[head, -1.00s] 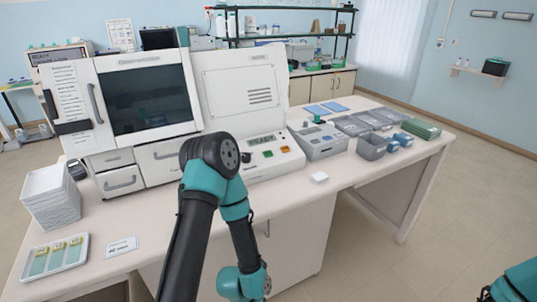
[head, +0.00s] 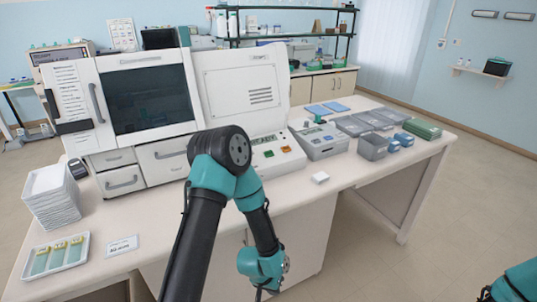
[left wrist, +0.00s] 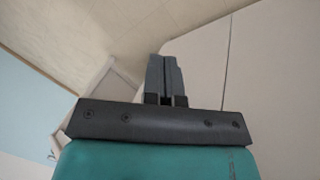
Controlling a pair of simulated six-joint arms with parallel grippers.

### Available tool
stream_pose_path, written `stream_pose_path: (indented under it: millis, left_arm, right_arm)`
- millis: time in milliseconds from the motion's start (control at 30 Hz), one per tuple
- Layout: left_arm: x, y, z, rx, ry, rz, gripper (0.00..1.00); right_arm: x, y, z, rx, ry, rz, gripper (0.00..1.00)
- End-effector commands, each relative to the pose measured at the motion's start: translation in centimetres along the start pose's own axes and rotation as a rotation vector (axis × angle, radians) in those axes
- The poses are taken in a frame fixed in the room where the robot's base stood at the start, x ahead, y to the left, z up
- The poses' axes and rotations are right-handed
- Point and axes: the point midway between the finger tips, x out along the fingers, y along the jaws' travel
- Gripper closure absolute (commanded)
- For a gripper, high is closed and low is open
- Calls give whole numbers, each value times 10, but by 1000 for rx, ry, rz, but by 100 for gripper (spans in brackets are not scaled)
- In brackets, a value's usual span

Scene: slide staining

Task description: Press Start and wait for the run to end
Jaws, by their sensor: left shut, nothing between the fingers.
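The slide stainer (head: 150,95) is a large white machine with a dark window, standing at the back left of the bench. Its sloped control panel (head: 287,162) has a small display (head: 263,144), a green button (head: 268,154) and an orange button (head: 287,149). The button labels are too small to read. My left arm bends in front of the machine, with its wrist low before the bench front. My left gripper (left wrist: 166,78) is shut and empty in the left wrist view, apart from the panel. My right gripper is out of view.
A grey device (head: 322,141) and several grey trays (head: 372,147) stand farther right. A stack of white trays (head: 52,197) and a slide tray (head: 56,256) are at the left.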

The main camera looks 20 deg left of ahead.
Motion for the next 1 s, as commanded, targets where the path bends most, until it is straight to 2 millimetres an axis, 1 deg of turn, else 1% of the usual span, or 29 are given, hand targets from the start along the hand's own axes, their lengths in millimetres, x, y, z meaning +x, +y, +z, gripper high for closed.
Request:
stream_pose_path:
  millis: [33, 100, 167, 300, 367, 400, 567, 667, 700, 767, 800, 867, 900, 1000]
  left_arm:
    - [-1, 9, -20, 28, 24, 2, 100]
    - [-4, 21, -45, 64, 49, 5, 100]
    - [-7, 33, -65, 97, 69, 9, 100]
    - [-17, 61, -110, 166, 116, 20, 100]
    - [-23, 75, -129, 195, 136, 26, 100]
    - [-27, 84, -141, 216, 150, 30, 100]
    - [-47, 124, -184, 290, 202, 49, 100]
    - [-63, 150, -209, 333, 235, 64, 100]
    - [-70, 160, -219, 344, 249, 70, 100]
    - [-81, 173, -233, 351, 270, 80, 100]
    - [-91, 182, -243, 347, 285, 87, 100]
    - [-107, 189, -258, 316, 309, 99, 100]
    - [-118, 190, -268, 273, 323, 107, 100]
    - [-142, 183, -284, 142, 348, 126, 100]
  right_arm:
    - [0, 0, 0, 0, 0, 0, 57]
    - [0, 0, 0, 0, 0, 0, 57]
    - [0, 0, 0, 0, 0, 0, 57]
    - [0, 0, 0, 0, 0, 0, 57]
    - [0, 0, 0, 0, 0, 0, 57]
    - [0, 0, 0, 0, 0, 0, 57]
    - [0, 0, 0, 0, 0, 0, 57]
    - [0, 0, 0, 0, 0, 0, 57]
    - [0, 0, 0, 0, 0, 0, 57]
    - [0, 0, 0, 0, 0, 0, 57]
    - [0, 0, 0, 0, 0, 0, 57]
    - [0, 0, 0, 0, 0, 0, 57]
    - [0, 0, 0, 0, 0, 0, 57]
    - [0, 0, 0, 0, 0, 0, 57]
